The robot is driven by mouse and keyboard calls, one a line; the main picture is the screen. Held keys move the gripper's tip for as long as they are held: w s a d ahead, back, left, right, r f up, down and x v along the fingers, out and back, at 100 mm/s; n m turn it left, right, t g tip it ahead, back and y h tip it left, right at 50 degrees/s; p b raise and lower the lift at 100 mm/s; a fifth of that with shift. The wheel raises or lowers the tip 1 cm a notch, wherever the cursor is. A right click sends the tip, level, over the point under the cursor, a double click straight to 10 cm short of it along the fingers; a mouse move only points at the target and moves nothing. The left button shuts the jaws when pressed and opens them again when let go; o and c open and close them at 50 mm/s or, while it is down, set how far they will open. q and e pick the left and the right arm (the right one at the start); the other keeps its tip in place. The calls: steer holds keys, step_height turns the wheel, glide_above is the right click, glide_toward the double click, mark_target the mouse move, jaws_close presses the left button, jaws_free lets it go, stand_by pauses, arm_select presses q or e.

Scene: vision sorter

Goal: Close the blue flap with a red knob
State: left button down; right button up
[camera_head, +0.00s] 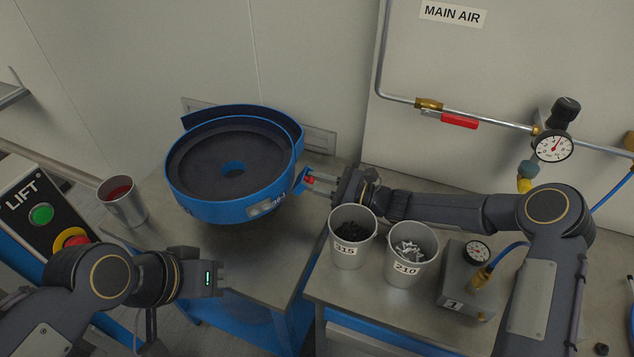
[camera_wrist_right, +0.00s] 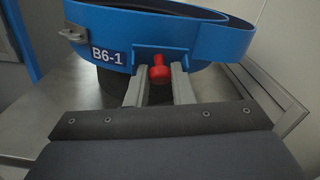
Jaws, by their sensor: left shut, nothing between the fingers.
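The blue bowl feeder (camera_head: 225,212) stands on the left bench. Its small blue flap (camera_head: 299,182) is on the bowl's right side and carries a red knob (camera_head: 309,180). In the right wrist view the flap (camera_wrist_right: 140,54) is on the bowl wall right of the B6-1 label, with the red knob (camera_wrist_right: 159,70) facing me. How far the flap stands open is hard to tell. My right gripper (camera_wrist_right: 160,72) is open, its fingers on either side of the knob with slight gaps showing. My left gripper (camera_head: 221,279) is shut and empty, low in front of the bowl.
Two cups, labelled 315 (camera_head: 347,261) and 210 (camera_head: 405,271), stand close below my right forearm. A gauge box (camera_head: 466,290) is right of them. A cup with red inside (camera_head: 124,207) and the LIFT panel (camera_head: 40,215) are at left.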

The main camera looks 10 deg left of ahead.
mark_target(309, 180)
jaws_close()
steer(key=shift+a+r+h+p, duration=0.2)
steer(key=shift+r+h+p, duration=0.55)
steer(key=shift+p, duration=0.4)
steer(key=h+p, duration=0.1)
steer(key=p, duration=0.2)
steer(key=a+r+h+p, duration=0.1)
steer(key=h+p, duration=0.1)
steer(key=p, duration=0.1)
steer(key=shift+a+r+n+g+h, duration=0.15)
steer(key=shift+r+n+g+h, duration=0.15)
steer(key=shift+g, duration=0.1)
steer(key=shift+w+a+f+h+p, duration=0.15)
steer(key=shift+h+p, duration=0.3)
steer(key=shift+p, duration=0.55)
steer(key=o, duration=0.6)
jaws_free()
steer(key=shift+o, duration=0.2)
